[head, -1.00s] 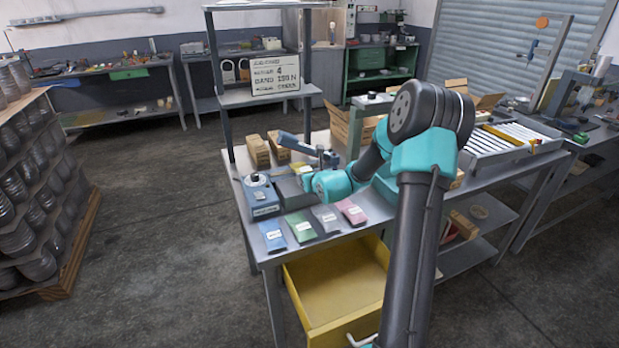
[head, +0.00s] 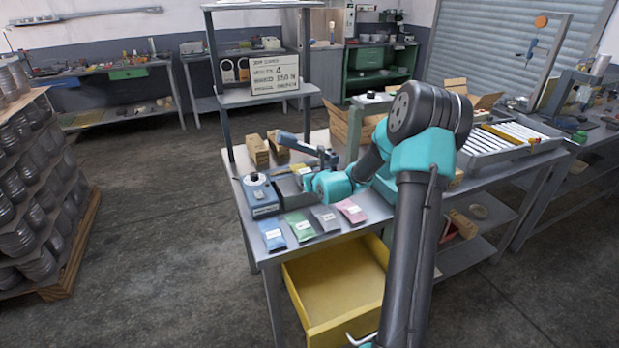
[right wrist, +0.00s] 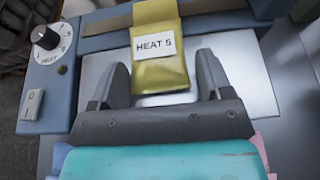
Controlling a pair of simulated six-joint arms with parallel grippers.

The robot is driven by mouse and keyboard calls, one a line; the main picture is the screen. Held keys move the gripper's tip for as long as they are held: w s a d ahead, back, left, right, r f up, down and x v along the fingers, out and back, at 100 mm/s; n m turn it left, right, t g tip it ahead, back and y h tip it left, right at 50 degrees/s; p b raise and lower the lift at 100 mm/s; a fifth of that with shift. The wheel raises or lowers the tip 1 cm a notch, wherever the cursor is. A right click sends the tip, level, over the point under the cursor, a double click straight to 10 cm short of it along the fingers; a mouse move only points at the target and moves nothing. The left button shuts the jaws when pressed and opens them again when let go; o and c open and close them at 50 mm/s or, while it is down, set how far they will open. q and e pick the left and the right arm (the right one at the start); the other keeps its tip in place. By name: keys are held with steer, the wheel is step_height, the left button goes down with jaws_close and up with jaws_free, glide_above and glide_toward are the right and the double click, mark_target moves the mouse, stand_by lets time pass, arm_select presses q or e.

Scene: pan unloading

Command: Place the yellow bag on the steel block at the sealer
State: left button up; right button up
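The yellow bag (right wrist: 160,65) bears a white label reading HEAT 5. In the right wrist view it lies over the front edge of the sealer's jaw strip, its lower end on the bright steel block (right wrist: 250,92). My right gripper (right wrist: 163,82) is open, with one finger on each side of the bag and a visible gap at both sides. In the head view the sealer (head: 262,195) stands at the table's left end and the gripper (head: 309,183) is over its right part. Only a bit of yellow shows there, as the gripper hides most of it. My left gripper is not in view.
Blue (head: 272,236), green (head: 300,227), grey (head: 326,218) and pink (head: 351,211) bags lie in a row along the table's front. A yellow drawer (head: 335,285) stands open below. Cardboard boxes (head: 257,150) stand behind the sealer. The sealer has a heat dial (right wrist: 46,37).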

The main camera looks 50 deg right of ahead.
steer(key=shift+o, duration=0.9)
steer(key=shift+s+a+f, duration=0.1)
steer(key=shift+a+f, duration=0.2)
steer(key=shift+f, duration=0.4)
steer(key=shift+a, duration=0.1)
steer(key=shift+r, duration=0.5)
steer(key=shift+a+r+y, duration=0.2)
steer(key=shift+r+y, duration=0.05)
steer(key=shift+y, duration=0.05)
steer(key=v, duration=1.1)
steer(key=shift+s+r, duration=0.15)
steer(key=shift+r, duration=0.15)
steer(key=shift+d, duration=0.1)
